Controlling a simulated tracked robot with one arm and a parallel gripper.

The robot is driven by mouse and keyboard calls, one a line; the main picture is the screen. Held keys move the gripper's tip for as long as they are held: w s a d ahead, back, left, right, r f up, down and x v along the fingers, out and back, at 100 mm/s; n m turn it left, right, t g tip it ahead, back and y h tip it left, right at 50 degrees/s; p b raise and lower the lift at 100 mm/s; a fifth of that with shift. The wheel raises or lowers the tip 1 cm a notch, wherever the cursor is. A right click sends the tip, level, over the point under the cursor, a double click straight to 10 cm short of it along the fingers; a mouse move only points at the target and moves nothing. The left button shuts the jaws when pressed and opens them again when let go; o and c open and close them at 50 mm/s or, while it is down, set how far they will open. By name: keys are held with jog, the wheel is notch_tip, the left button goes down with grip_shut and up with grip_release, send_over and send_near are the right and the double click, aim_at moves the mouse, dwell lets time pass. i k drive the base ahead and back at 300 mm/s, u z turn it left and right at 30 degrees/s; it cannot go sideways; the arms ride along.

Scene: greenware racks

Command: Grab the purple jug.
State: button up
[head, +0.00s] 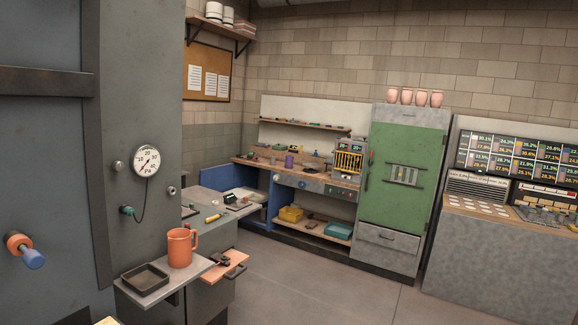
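A small purple upright vessel (289,161) stands on the far wooden workbench (321,179), left of a yellow-fronted rack. It is too small to tell whether it has a handle or is a jug. The one clear jug is orange (180,248), with its handle to the right. It stands upright on a grey side shelf (157,294) in the near left, beside a dark square tray (145,279). My gripper does not show clearly in this view.
A large grey cabinet (140,85) with a gauge fills the left. A green-door cabinet (402,158) stands right of the workbench. A grey counter (492,262) with screens above is at the right. The middle floor (330,285) is clear.

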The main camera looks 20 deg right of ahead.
aim_at(289, 159)
jog(key=k, duration=1)
jog(key=z, duration=0.55)
jog(key=i, duration=7.25)
